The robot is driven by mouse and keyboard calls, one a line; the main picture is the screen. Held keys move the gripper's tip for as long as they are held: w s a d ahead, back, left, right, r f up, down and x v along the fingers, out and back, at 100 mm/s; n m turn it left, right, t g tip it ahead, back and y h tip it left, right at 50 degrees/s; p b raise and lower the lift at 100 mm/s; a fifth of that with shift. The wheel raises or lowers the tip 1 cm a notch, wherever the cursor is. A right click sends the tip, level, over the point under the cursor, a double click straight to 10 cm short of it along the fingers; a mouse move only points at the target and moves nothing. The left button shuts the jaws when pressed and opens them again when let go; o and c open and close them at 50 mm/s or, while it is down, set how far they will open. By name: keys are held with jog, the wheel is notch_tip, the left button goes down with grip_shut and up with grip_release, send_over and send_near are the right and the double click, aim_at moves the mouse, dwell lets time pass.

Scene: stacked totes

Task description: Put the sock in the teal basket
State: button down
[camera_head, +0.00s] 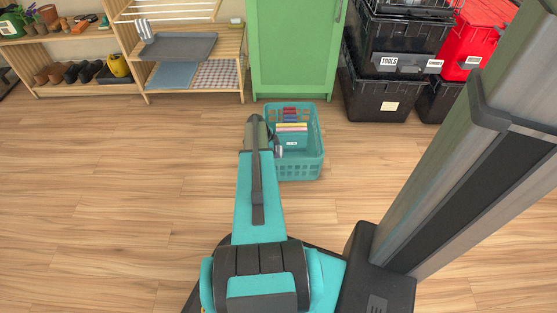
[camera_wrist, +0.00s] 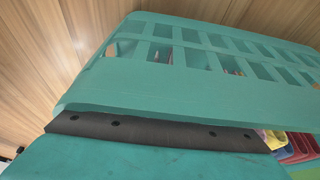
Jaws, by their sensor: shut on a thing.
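The teal basket (camera_head: 301,168) stands on the wooden floor in front of the green cabinet. Its slotted wall (camera_wrist: 180,85) fills much of the wrist view. My gripper (camera_head: 278,151) is at the basket's left side, low by the rim, partly hidden by my arm in the head view. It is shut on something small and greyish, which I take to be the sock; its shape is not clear. The fingertips do not show clearly in the wrist view. I cannot tell whether the held thing is inside the rim or touching the basket.
Folded coloured cloths (camera_head: 291,128) lie in the basket, with red and blue items behind them. The green cabinet (camera_head: 294,50) stands behind. Black totes (camera_head: 385,98) are stacked at the right, and wooden shelves (camera_head: 195,80) at the left. The floor at the left is clear.

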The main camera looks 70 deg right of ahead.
jog(key=shift+f, duration=0.15)
jog(key=c, duration=1.6)
grip_release()
jog(key=shift+o, duration=0.2)
jog(key=p+v, duration=0.4)
jog(key=v, duration=0.8)
jog(key=shift+r+p, duration=0.35)
